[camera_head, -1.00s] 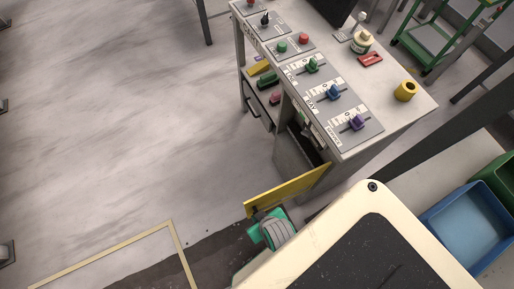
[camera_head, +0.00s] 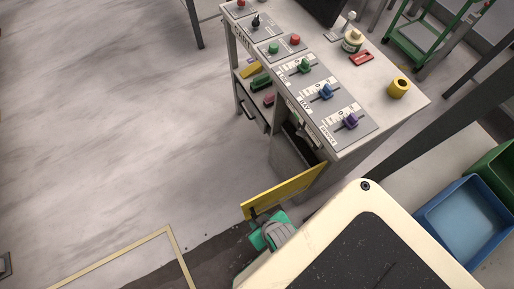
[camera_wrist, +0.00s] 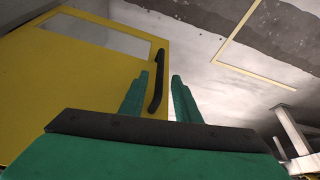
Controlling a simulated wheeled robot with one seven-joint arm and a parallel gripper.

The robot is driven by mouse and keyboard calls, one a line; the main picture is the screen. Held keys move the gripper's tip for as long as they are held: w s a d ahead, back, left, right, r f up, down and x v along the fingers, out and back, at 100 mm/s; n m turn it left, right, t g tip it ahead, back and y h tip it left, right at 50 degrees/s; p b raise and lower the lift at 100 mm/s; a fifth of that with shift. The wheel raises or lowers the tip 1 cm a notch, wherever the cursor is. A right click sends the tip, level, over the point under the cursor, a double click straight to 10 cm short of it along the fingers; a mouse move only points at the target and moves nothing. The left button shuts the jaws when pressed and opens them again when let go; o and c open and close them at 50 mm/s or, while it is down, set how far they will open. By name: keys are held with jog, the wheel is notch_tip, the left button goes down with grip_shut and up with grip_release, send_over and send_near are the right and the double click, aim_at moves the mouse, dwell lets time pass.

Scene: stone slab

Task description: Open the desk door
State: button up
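The desk (camera_head: 375,95) stands at the upper right in the head view. Its yellow door (camera_head: 285,190) stands swung outward, and the compartment behind it (camera_head: 292,150) shows partly. In the wrist view the door (camera_wrist: 60,95) fills the left side, with a pale window panel and a black upright handle (camera_wrist: 157,82). My green gripper (camera_head: 268,232) is at the door's outer edge. In the wrist view its two fingers (camera_wrist: 160,88) are apart, with the handle showing between them, nearer the left finger. I cannot tell whether they touch it.
Buttons and sliders line the desk top, with a yellow ring (camera_head: 398,88) and a red item (camera_head: 361,58). Blue (camera_head: 465,222) and green (camera_head: 497,172) bins are at the right. Open floor (camera_head: 120,130) lies left of the desk, with a pale line marking (camera_head: 120,255).

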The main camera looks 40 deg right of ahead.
jog(key=shift+v, duration=1.4)
jog(key=shift+a, duration=0.1)
